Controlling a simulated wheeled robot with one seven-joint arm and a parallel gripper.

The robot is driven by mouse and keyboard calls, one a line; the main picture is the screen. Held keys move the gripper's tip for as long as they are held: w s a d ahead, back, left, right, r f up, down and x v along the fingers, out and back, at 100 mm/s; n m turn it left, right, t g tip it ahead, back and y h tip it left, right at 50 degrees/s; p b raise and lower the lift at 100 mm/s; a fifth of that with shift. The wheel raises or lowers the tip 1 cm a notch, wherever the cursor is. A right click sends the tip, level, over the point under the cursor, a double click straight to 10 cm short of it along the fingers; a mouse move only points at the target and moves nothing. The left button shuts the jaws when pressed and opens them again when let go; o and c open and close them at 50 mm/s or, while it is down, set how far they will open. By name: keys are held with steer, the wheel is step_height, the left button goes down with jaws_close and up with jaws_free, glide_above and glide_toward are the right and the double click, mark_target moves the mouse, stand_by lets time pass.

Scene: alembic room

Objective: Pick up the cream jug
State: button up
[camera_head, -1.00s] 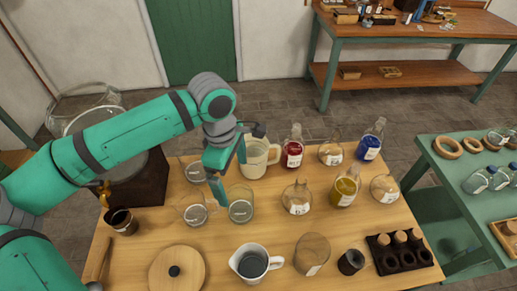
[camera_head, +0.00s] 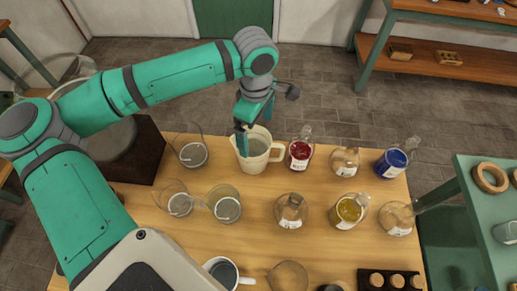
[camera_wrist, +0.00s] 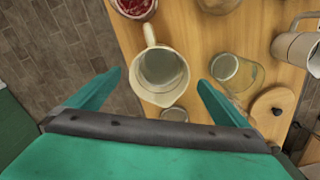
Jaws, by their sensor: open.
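The cream jug (camera_head: 257,162) stands upright at the back of the wooden table, its handle to the right. It holds a pale content. My gripper (camera_head: 243,140) is over the jug in the head view, with its fingers close to the rim. In the wrist view the jug (camera_wrist: 162,76) lies between and ahead of the two open fingers (camera_wrist: 160,80), its handle pointing up in the picture. Its rim looks clear of both fingers. My gripper is empty. How high the fingertips are above or beside the jug, I cannot tell for certain.
A red bottle (camera_head: 300,152) stands right of the jug. Glass beakers (camera_head: 225,208) stand in front and to the left. Yellow (camera_head: 348,210) and blue (camera_head: 390,163) bottles stand farther right. Behind the jug is the table edge.

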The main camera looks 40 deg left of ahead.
step_height(320, 180, down, 7)
steer(key=shift+a, duration=0.25)
steer(key=c, duration=1.9)
